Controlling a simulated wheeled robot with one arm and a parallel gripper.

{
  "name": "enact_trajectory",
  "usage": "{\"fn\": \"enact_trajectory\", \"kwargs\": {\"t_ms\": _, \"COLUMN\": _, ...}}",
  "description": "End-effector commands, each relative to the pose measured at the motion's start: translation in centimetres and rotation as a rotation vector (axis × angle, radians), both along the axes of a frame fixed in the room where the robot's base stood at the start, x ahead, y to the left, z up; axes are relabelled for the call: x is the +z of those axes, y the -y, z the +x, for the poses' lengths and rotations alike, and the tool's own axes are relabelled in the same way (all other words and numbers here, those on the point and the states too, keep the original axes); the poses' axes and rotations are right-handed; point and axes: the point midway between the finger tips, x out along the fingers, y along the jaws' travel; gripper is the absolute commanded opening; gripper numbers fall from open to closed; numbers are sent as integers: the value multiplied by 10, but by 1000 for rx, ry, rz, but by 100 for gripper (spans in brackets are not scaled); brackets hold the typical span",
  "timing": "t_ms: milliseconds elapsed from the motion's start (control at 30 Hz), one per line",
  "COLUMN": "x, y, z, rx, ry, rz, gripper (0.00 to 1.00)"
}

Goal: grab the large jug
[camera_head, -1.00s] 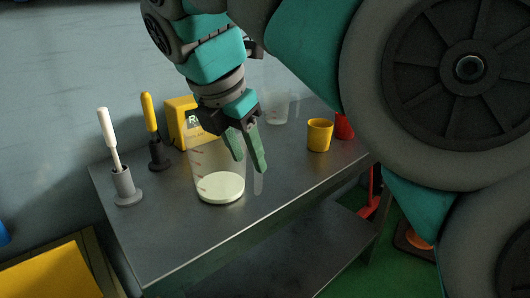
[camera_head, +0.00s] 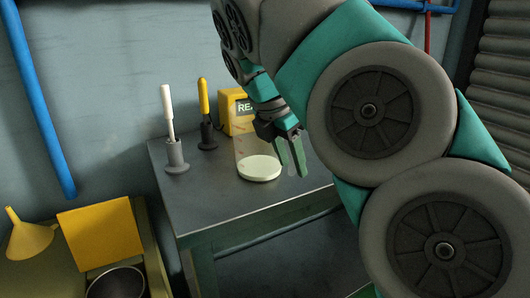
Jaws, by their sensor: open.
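The large jug (camera_head: 250,145) is a clear, see-through vessel with faint red marks and a pale disc-like fill at its bottom. It stands upright on the grey metal cart top (camera_head: 215,213), in front of the yellow box. My gripper (camera_head: 292,168) points down at the jug's right side, its two green fingers apart with nothing seen between them. Whether a finger overlaps or touches the jug's right wall is unclear. The handle cannot be made out.
A white-handled tool (camera_head: 167,113) and a yellow-handled tool (camera_head: 204,97) stand in holders left of the jug. A yellow box (camera_head: 228,118) with lettering is behind it. At lower left are a yellow funnel (camera_head: 28,238), a yellow panel (camera_head: 100,235) and a dark round container (camera_head: 117,284).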

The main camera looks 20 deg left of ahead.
Motion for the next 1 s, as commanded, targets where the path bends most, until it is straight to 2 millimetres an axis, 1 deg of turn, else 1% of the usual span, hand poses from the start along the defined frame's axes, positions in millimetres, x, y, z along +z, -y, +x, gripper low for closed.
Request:
{"fn": "enact_trajectory", "kwargs": {"t_ms": 133, "x": 1, "y": 0, "z": 0, "rx": 0, "ry": 0, "rz": 0, "gripper": 47}}
{"fn": "enact_trajectory", "kwargs": {"t_ms": 500, "x": 1, "y": 0, "z": 0, "rx": 0, "ry": 0, "rz": 1, "gripper": 6}}
{"fn": "enact_trajectory", "kwargs": {"t_ms": 567, "x": 1, "y": 0, "z": 0, "rx": 0, "ry": 0, "rz": 1, "gripper": 0}}
{"fn": "enact_trajectory", "kwargs": {"t_ms": 1000, "x": 1, "y": 0, "z": 0, "rx": 0, "ry": 0, "rz": 1, "gripper": 0}}
